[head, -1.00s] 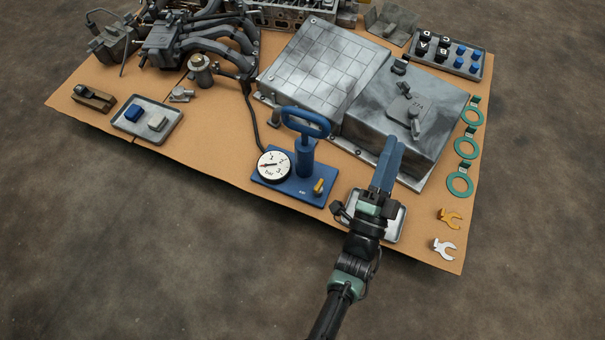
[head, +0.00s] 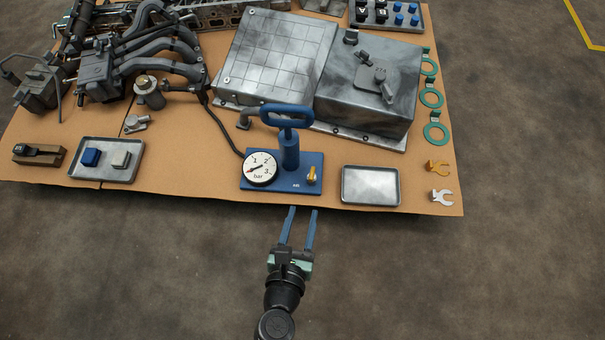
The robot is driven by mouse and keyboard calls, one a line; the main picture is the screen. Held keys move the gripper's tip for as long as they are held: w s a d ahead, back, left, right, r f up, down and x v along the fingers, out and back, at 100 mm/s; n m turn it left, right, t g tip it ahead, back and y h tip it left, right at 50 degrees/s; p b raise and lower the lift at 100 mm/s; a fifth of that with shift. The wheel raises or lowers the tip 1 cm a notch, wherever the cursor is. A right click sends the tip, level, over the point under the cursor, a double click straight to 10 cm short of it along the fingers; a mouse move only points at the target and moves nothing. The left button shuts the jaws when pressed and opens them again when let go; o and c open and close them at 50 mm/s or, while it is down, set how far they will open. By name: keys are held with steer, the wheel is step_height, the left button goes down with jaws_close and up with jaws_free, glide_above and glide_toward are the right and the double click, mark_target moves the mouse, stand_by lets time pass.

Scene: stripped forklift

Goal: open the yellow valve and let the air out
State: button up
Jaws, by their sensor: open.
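The yellow valve (head: 312,175) is a small upright lever at the right front of the blue pump base (head: 283,187), marked "AIR". A blue pump with a loop handle (head: 288,116) stands on the base. The round white gauge (head: 260,169), marked 1, 2, 3 and bar, sits left of the pump; its thin needle is too small to read surely. My gripper (head: 302,210) has two long blue fingers, apart and empty. In the picture its tips lie just below the base's front edge, below and slightly left of the valve, not touching it.
An empty metal tray (head: 370,199) lies right of the pump base. Orange (head: 437,166) and white (head: 441,196) forked clips lie further right. A large metal box (head: 368,90) stands behind. A dark hose (head: 222,130) runs from the pump to the manifold. Floor in front is clear.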

mark_target(312, 175)
steer(key=b+x, duration=0.2)
steer(key=x, duration=1)
steer(key=shift+w+f, duration=0.15)
steer(key=shift+w, duration=0.2)
jaws_close()
